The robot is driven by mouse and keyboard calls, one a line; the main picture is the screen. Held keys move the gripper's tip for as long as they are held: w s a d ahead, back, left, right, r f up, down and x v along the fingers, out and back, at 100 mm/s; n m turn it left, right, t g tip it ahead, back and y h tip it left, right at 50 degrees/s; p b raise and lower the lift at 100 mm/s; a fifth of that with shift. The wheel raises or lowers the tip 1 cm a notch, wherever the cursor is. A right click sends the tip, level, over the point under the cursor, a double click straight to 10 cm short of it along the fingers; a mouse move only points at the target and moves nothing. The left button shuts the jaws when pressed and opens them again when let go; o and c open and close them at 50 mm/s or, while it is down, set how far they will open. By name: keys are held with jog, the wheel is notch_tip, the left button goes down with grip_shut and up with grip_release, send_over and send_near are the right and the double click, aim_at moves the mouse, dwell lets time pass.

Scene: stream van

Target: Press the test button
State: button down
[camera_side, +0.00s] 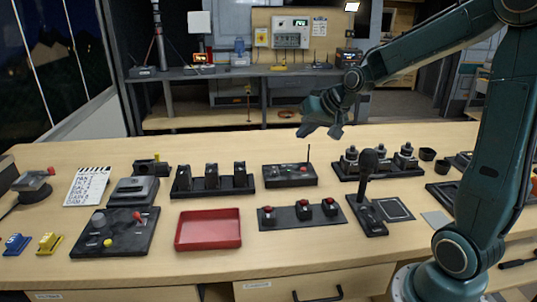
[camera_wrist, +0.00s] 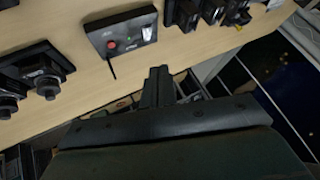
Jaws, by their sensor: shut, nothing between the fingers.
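A black control box (camera_side: 290,175) with a thin upright antenna stands at the middle of the table. It has a red button (camera_side: 304,169) and a small green spot. In the wrist view the same box (camera_wrist: 137,24) is at the top, with its red button (camera_wrist: 111,44), a green spot and a pale switch. I cannot read which control is marked test. My gripper (camera_side: 321,131) is above and behind the box, slightly right, touching nothing. Its fingers (camera_wrist: 157,72) are shut and empty in the wrist view.
A panel with several red-topped buttons (camera_side: 303,214), a red tray (camera_side: 208,240) and a knob panel (camera_side: 98,240) are in front.

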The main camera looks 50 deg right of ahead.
jog(key=w+d+f+m, duration=0.1)
jog(key=w+d+f, duration=0.1)
jog(key=d, duration=0.3)
jog(key=w+d+f+m+t, duration=0.1)
jog(key=w+d+f+m, duration=0.1)
jog(key=d+f, duration=0.1)
jog(key=shift+w+d+f+h, duration=0.25)
jog(key=shift+d+h, duration=0.15)
jog(key=shift+d, duration=0.45)
jog(key=shift+f, duration=4.35)
jog(key=shift+s+f, duration=0.1)
jog(key=shift+f, duration=0.8)
jog(key=shift+r, duration=0.9)
jog(key=shift+r, duration=2.5)
